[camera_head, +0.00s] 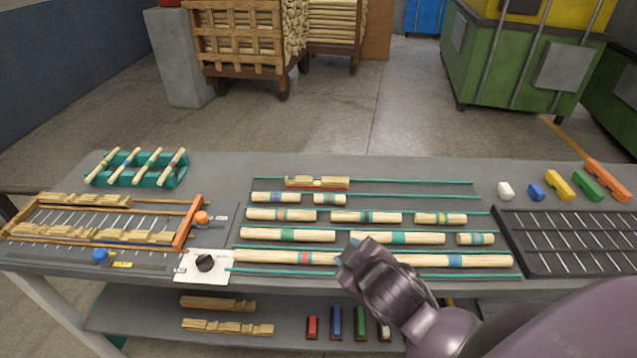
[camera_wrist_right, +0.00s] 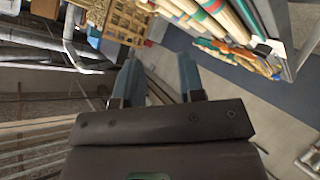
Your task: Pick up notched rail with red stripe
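The notched rail with a red stripe (camera_head: 317,183) lies along the back row of the grey table, near its middle. It is pale wood with a toothed top and a red band along its lower edge. My right gripper (camera_head: 350,256) is over the front rows of turned rods, nearer to me than the rail and clear of it. In the right wrist view its two blue fingers (camera_wrist_right: 160,75) stand apart with nothing between them. I cannot make out the striped rail for certain in that view. My left gripper is not in view.
Several banded rods (camera_head: 288,235) lie in rows between green strips. A wooden frame (camera_head: 187,226) with notched rails is at left, a teal rod holder (camera_head: 131,180) behind it. A black grid tray (camera_head: 572,270) and coloured blocks (camera_head: 559,185) are at right. More notched rails (camera_head: 227,327) lie on the lower shelf.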

